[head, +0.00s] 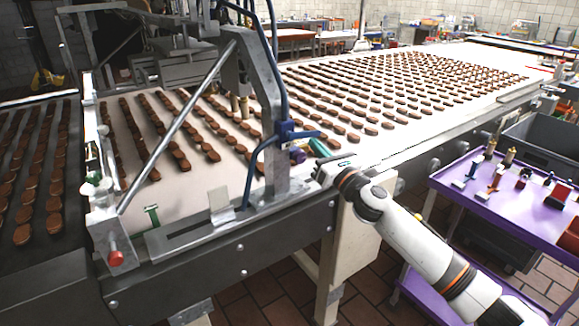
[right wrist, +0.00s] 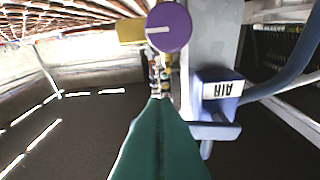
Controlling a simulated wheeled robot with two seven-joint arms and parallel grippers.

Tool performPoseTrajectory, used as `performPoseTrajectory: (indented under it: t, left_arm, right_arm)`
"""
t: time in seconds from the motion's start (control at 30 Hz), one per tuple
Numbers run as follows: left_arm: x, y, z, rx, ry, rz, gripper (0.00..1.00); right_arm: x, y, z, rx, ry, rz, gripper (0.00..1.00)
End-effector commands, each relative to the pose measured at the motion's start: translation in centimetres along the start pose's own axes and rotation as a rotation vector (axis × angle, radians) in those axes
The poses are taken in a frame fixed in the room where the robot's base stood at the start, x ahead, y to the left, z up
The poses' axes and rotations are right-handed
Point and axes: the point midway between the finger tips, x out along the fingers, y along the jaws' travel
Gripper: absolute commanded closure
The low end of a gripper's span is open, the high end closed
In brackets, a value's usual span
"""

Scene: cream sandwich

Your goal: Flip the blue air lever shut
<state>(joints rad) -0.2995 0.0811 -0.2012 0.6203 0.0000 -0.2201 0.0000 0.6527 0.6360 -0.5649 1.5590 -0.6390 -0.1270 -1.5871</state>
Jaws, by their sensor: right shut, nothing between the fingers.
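The blue air lever (head: 303,135) is on the machine's upright post in the head view and sticks out to the right. In the right wrist view its blue valve body (right wrist: 236,88) carries a white AIR label, upside down, and a blue handle part (right wrist: 214,131) lies below the label. My right gripper (head: 318,150) is just below and right of the lever, apart from it as far as I can see. Its green fingers (right wrist: 160,120) are shut with nothing between them, left of the valve in the wrist view. My left gripper is not in view.
A purple round knob (right wrist: 168,27) sits beyond the fingertips. Blue hoses (head: 282,60) run along the grey post (head: 276,170). The conveyor (head: 390,145) carries rows of brown biscuits. A purple cart (head: 505,205) with small parts stands at the right.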

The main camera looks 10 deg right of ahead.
Motion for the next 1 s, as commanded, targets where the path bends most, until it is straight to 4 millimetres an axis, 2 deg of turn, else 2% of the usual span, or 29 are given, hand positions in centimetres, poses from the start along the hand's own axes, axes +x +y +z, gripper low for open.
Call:
performPoseTrajectory:
  t: [0.33, 1.0]
  left_arm:
    - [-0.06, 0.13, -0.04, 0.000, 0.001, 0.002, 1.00]
    - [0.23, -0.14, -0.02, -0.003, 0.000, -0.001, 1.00]
  right_arm:
    - [0.24, 0.35, -0.93, -0.128, 0.002, -0.032, 1.00]
    - [0.18, 0.44, -0.74, -0.146, 0.002, -0.037, 1.00]
